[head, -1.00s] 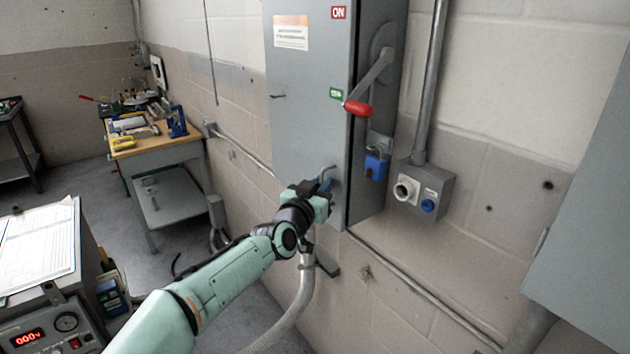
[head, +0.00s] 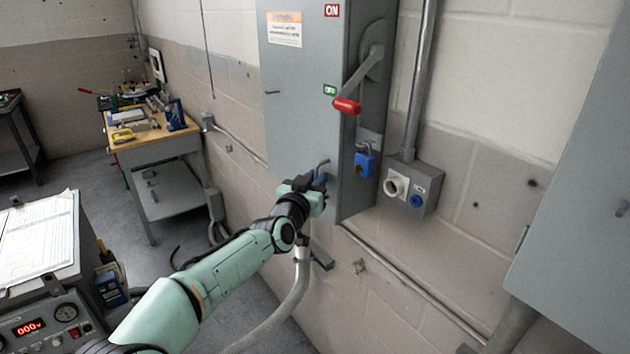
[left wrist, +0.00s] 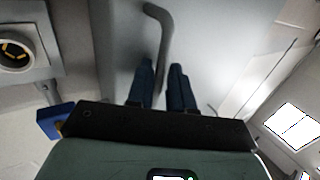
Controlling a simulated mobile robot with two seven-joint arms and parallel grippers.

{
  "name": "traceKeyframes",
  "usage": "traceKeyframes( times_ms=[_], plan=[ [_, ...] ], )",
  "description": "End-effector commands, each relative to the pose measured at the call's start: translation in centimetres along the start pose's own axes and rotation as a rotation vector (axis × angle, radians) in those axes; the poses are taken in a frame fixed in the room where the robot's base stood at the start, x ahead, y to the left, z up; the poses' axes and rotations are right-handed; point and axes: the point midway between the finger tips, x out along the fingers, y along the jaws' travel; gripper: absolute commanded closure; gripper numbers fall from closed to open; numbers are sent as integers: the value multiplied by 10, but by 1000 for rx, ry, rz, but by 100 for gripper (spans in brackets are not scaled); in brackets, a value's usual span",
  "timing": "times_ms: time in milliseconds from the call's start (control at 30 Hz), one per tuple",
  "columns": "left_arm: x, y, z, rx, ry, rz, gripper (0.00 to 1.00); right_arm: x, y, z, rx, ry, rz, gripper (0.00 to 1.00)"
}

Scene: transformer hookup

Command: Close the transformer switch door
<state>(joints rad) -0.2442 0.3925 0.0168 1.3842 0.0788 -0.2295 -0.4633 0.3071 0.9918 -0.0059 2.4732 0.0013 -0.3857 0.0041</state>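The transformer switch door (head: 297,110) is the grey front panel of a tall wall box in the head view. Its right edge lies along the box side with a narrow dark line between; I cannot tell if it is fully flush. The bent door handle (head: 322,165) is near the door's lower right corner. My left gripper (head: 317,184) is at this handle. In the left wrist view the handle (left wrist: 158,30) runs down between the two blue fingers (left wrist: 162,80), which sit close on both sides of it. My right gripper is not in view.
The red-gripped lever (head: 347,105) on the box side points down by the green label. A blue padlock (head: 365,164) hangs below it. An outlet box (head: 412,187) is on the wall to the right. A grey cabinet (head: 580,200) stands far right, a workbench (head: 150,140) at left.

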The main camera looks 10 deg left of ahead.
Motion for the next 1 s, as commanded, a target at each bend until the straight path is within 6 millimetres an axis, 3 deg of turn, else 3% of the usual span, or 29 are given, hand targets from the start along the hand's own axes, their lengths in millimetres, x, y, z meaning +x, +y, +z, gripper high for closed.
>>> traceKeyframes(
  times_ms=[233, 367, 600, 800, 1000],
  plan=[
    [0, 8, -3, -2, 4, 14, 72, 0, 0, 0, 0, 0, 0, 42],
    [-12, 9, -1, -2, 4, 16, 72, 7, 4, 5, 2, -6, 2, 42],
    [-62, 4, 2, -4, 3, 9, 72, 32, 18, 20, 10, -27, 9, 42],
    [-105, 0, 0, -2, 3, 5, 72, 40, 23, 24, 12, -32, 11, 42],
    [-131, -2, -1, -2, 3, 2, 72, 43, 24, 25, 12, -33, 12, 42]
  ],
)
